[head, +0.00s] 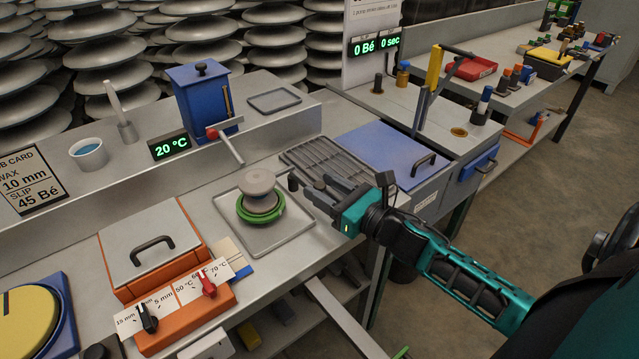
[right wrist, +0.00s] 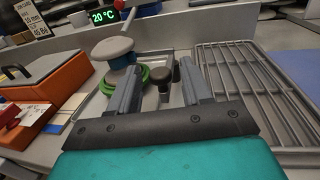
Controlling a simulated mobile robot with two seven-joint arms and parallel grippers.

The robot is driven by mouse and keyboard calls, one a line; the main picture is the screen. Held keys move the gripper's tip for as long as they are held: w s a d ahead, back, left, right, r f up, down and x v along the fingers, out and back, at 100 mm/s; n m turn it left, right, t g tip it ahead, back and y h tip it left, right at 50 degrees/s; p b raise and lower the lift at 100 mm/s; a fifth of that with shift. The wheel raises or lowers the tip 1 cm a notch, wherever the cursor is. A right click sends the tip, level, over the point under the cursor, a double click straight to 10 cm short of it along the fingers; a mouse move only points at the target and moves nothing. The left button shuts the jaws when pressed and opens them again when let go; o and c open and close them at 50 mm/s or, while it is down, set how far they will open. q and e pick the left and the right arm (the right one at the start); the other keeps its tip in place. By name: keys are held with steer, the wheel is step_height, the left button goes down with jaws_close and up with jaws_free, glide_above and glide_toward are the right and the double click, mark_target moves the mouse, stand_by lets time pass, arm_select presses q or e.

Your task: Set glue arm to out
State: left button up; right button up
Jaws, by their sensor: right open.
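A pale arm (head: 230,149) with a red joint (head: 212,133) sticks out from the front of a blue box (head: 202,98); I take it to be the glue arm. Its free end hangs just above and left of a grey insulator piece (head: 259,182), which sits in a green ring (head: 261,211) on a metal tray (head: 286,229). My right gripper (head: 308,186) is open, right of the insulator. In the right wrist view its fingers (right wrist: 160,90) stand either side of a dark knob (right wrist: 162,73), apparently not gripped. My left gripper is out of view.
A slatted rack (head: 325,165) and a blue lid (head: 378,155) lie to the right. An orange box with a grey lid (head: 150,240) and a red-knobbed dial panel (head: 180,300) stand at the left. A green 20 °C display (head: 169,146) is beside the blue box.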

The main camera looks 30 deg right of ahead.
steer(key=shift+x, duration=0.9)
jaws_close()
